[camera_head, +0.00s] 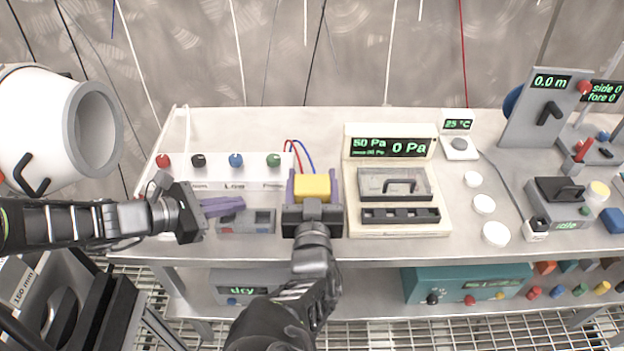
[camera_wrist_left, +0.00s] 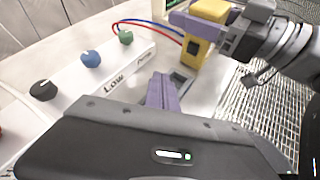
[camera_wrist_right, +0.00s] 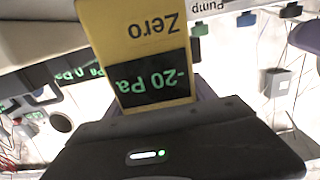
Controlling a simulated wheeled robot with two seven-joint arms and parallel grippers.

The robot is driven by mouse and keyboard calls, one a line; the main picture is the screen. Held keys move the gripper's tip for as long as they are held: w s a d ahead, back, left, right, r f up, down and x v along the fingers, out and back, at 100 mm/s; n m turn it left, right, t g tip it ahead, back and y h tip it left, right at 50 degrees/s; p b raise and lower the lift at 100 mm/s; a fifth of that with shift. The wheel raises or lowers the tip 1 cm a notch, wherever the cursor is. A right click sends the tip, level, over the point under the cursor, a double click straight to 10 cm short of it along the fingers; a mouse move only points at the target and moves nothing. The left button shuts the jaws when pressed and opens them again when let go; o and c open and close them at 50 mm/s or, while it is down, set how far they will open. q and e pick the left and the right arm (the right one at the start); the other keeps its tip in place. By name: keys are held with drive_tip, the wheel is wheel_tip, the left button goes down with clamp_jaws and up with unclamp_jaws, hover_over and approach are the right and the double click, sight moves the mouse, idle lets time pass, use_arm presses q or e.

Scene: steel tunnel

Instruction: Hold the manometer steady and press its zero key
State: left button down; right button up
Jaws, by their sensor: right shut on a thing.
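The manometer is a yellow box (camera_head: 312,187) with a red and a blue hose behind it. My right gripper (camera_head: 312,205) is shut on it, one purple finger on each side, above the front of the bench. In the right wrist view the manometer (camera_wrist_right: 140,30) shows upside down, with the word Zero and a display of -20 Pa. The manometer also shows in the left wrist view (camera_wrist_left: 200,45). My left gripper (camera_head: 230,205) is to the left of it, apart from it, its purple fingers together and empty (camera_wrist_left: 162,92).
A white panel with several coloured knobs (camera_head: 235,160) stands behind the left gripper. A grey holder (camera_head: 246,221) lies below its fingertips. A cream instrument reading 0 Pa (camera_head: 390,145) stands right of the manometer. A white duct (camera_head: 45,120) sticks in at left.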

sight(274, 219)
use_arm(q)
drive_tip(key=shift+w+a+f, duration=0.15)
drive_tip(key=shift+a+f, duration=0.1)
drive_tip(key=shift+f, duration=0.2)
drive_tip(key=shift+d, duration=4.4)
